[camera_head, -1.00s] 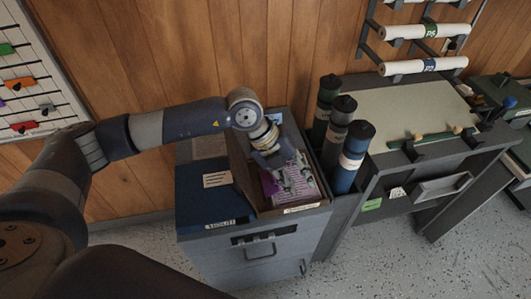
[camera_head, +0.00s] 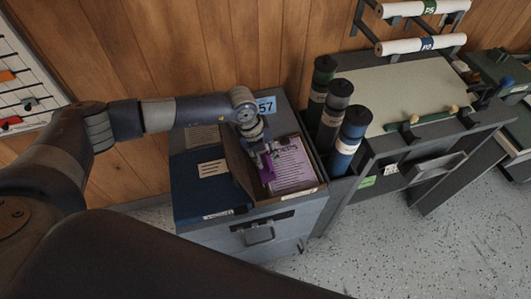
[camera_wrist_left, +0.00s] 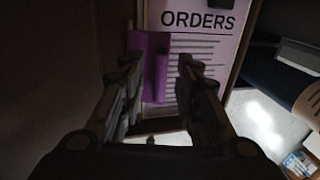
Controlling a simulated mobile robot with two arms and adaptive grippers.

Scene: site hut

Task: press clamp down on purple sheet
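The pale purple sheet (camera_head: 293,166), headed "ORDERS" in the left wrist view (camera_wrist_left: 205,70), lies flat in a tray (camera_head: 290,196) on top of a grey cabinet. A bright purple clamp (camera_head: 266,174) is at the sheet's left edge; it also shows in the left wrist view (camera_wrist_left: 149,66). My left gripper (camera_head: 268,156) is low over the clamp's side of the sheet. In the wrist view its fingers (camera_wrist_left: 159,64) are apart, with the clamp showing between and beyond their tips. I cannot tell whether they touch it. My right gripper is not in view.
A dark blue binder (camera_head: 208,187) lies left of the tray. Upright dark tubes (camera_head: 350,141) stand close on the right, beside a drafting desk (camera_head: 405,97) with a pale top. The wood wall (camera_head: 190,50) is close behind.

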